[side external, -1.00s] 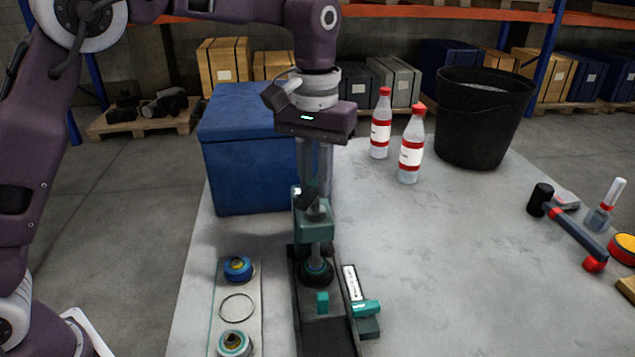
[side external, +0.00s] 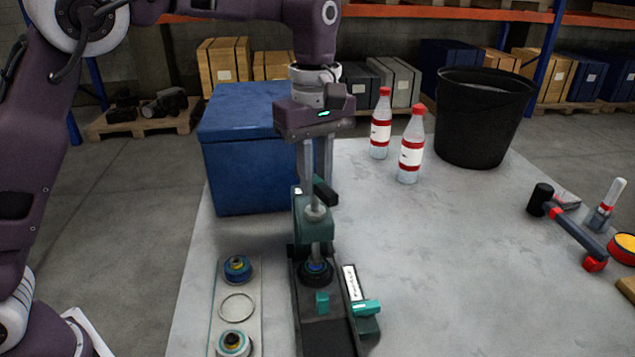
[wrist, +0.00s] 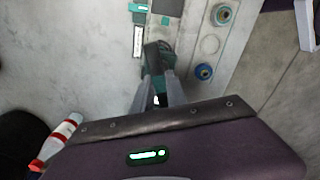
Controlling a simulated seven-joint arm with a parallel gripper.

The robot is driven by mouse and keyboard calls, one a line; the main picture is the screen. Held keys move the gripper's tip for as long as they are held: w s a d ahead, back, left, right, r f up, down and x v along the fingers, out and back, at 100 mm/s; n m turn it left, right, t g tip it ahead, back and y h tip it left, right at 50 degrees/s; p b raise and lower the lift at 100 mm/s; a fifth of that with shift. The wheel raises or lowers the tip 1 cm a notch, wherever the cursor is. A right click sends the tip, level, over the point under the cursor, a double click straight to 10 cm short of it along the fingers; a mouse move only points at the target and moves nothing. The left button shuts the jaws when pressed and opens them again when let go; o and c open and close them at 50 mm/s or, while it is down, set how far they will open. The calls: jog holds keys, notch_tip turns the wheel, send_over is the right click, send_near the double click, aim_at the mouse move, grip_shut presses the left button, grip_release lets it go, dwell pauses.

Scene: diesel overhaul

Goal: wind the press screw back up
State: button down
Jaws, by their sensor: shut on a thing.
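The press (side external: 303,225) is a small green frame on a dark base, with an upright grey screw (side external: 316,235) and a black handle (side external: 326,192) on top. Below the screw a dark round part with a blue centre (side external: 316,268) sits on the base. My gripper (side external: 317,187) points straight down from above and is shut on the handle at the screw's top. In the wrist view the two fingers (wrist: 162,90) reach to the press (wrist: 163,55), seen from above; the fingers and wrist body hide part of the handle and screw.
A pale strip (side external: 237,284) with two round parts and a ring lies left of the press. A blue box (side external: 245,150) stands close behind. Two bottles (side external: 411,145), a black bucket (side external: 480,117) and a mallet (side external: 567,226) are to the right. The table's middle right is clear.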

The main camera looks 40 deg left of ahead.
jog(key=n, duration=0.5)
jog(key=shift+r, duration=0.15)
jog(key=shift+n, duration=0.4)
jog(key=n, duration=0.5)
jog(key=shift+r+n, duration=0.15)
jog(key=shift+n, duration=0.15)
jog(key=c, duration=1.4)
grip_release()
jog(key=shift+o, duration=0.2)
